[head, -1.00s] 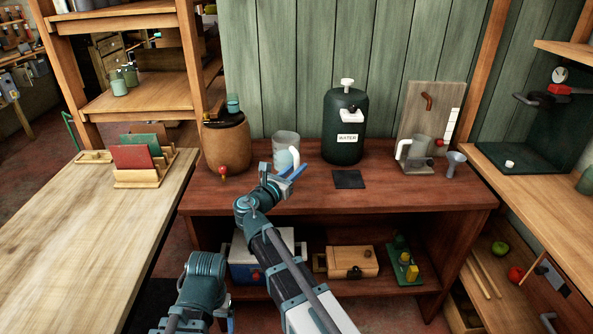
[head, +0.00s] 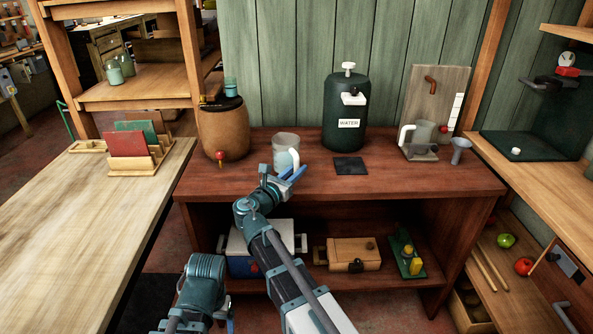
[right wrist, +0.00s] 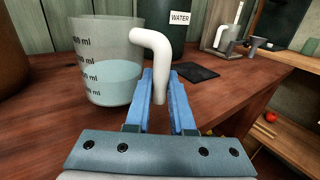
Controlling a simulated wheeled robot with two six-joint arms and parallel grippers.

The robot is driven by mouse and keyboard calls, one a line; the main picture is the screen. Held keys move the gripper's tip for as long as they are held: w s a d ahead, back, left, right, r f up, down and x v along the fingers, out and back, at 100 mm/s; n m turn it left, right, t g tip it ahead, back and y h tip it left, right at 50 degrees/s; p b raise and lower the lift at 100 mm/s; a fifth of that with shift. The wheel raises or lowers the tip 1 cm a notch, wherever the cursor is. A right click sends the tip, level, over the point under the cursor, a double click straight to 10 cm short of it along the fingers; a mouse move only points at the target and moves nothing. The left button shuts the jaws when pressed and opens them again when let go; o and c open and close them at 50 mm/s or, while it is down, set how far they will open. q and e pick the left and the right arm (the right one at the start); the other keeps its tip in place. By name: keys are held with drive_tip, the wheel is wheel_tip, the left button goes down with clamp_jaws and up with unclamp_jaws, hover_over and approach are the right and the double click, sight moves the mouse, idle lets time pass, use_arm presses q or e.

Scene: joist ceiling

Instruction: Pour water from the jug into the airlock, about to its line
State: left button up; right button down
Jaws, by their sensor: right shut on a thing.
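The clear jug (head: 283,145) stands on the reddish wooden bench, its white handle toward me. In the right wrist view the jug (right wrist: 105,85) has ml marks and holds water to around its middle marks. My right gripper (head: 288,173) is at the handle (right wrist: 158,75), with its blue fingers (right wrist: 161,100) shut on either side of it. A small teal cup-shaped piece (head: 232,87) on top of the brown cask (head: 224,130) looks like the airlock; its line is too small to make out.
A dark green water container (head: 346,115) stands behind, right of the jug. A dark mat (head: 350,166) lies in front of it. A second handled vessel (head: 424,133) and a funnel (head: 460,149) are at the right. The cask's red tap (head: 220,156) faces front.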

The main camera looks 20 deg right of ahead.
drive_tip(key=shift+f+b, duration=0.65)
drive_tip(key=shift+f, duration=0.25)
drive_tip(key=c, duration=0.7)
unclamp_jaws()
drive_tip(key=shift+v, duration=3.8)
